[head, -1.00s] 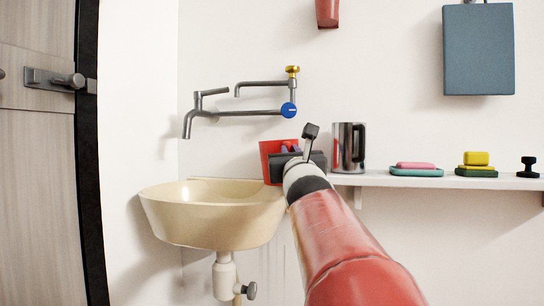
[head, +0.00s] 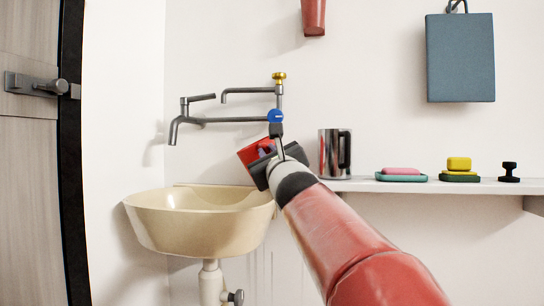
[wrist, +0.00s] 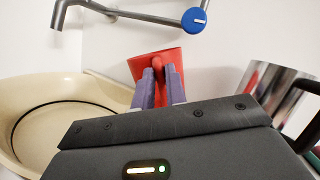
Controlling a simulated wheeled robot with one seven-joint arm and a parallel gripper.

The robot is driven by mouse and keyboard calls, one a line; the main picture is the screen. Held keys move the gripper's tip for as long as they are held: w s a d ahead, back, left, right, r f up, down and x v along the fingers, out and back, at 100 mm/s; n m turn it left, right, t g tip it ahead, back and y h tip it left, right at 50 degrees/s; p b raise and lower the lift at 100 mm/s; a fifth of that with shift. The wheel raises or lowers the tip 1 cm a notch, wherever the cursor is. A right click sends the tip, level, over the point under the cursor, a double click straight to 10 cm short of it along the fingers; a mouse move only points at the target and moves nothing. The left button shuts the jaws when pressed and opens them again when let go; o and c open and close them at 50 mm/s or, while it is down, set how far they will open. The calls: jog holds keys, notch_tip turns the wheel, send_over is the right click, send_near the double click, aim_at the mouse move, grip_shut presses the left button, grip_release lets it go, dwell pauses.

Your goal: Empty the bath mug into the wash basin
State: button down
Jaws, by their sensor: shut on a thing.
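The red bath mug (head: 251,152) is held by my gripper (head: 264,157) just above the right rim of the wash basin, tilted toward the left in the head view. In the wrist view the red mug (wrist: 156,64) shows between the two purple fingers of my gripper (wrist: 160,82), which are shut on its handle. The cream wash basin (head: 160,222) hangs on the wall, left of and below the mug. Its inside (wrist: 45,92) shows at the left of the wrist view. The mug's inside is hidden.
Grey taps with a blue knob (head: 275,116) are on the wall above the basin and mug. A steel mug (head: 328,152) stands on the white shelf (head: 365,187) to the right, with soap dishes beyond it. A blue-grey box (head: 460,60) hangs at upper right.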

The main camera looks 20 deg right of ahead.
jog(key=shift+a+r+n, duration=0.2)
jog(key=shift+a+n, duration=0.05)
jog(key=shift+n, duration=0.35)
jog(key=shift+r+n+y+p, duration=0.2)
jog(key=shift+n+y+p, duration=0.1)
jog(key=shift+y+p, duration=0.15)
jog(key=shift+n+y+p, duration=0.35)
jog(key=shift+n+p, duration=0.55)
jog(key=shift+p, duration=0.2)
jog(key=w+a+f+n+g+y+p, duration=0.1)
jog(key=a+f+n+g+p, duration=0.3)
jog(key=n, duration=1.3)
jog(key=a+y+p, duration=0.1)
jog(key=a+p, duration=0.2)
jog(key=shift+w+y+p, duration=0.3)
jog(key=shift+w+p, duration=0.05)
jog(key=shift+a+f, duration=0.1)
